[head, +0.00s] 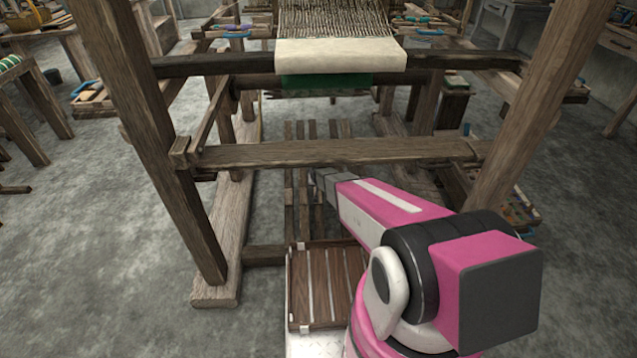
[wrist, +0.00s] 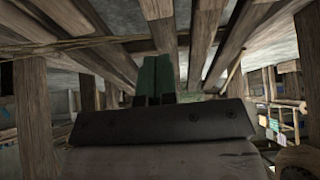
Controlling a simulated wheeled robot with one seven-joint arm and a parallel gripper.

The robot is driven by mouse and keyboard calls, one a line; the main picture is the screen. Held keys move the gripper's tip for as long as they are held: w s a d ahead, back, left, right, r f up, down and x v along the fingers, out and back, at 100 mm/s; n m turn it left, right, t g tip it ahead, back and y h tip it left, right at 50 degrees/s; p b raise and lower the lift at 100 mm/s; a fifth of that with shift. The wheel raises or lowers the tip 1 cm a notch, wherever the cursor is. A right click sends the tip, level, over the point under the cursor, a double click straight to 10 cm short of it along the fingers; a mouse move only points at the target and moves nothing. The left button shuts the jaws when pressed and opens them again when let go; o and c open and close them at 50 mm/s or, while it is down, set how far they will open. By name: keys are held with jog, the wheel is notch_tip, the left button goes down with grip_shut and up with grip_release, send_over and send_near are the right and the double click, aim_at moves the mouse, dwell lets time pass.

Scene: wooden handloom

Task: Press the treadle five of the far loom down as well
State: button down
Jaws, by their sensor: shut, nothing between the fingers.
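The loom (head: 330,155) stands upright before me, with a row of long narrow wooden treadles (head: 289,185) low inside its frame, behind the front crossbeam. Several treadles show as slats; I cannot tell which is number five, nor whether any is pressed down. My gripper (head: 314,180) reaches in under the crossbeam among the treadles, its tip partly hidden by the beam. In the wrist view its two dark green fingers (wrist: 154,78) are together and empty, with wooden bars (wrist: 205,35) spreading on both sides. Whether the fingers touch a treadle is unclear.
The loom's thick front posts (head: 150,140) and (head: 535,110) flank my arm. A cream cloth roll (head: 340,55) hangs above. Benches (head: 35,110) stand left; the grey floor (head: 110,260) is clear at front left.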

jog(key=f, duration=0.4)
jog(key=w+f, duration=0.1)
jog(key=f, duration=0.7)
jog(key=shift+w+f, duration=0.4)
notch_tip(320, 180, up, 10)
jog(key=shift+f, duration=0.1)
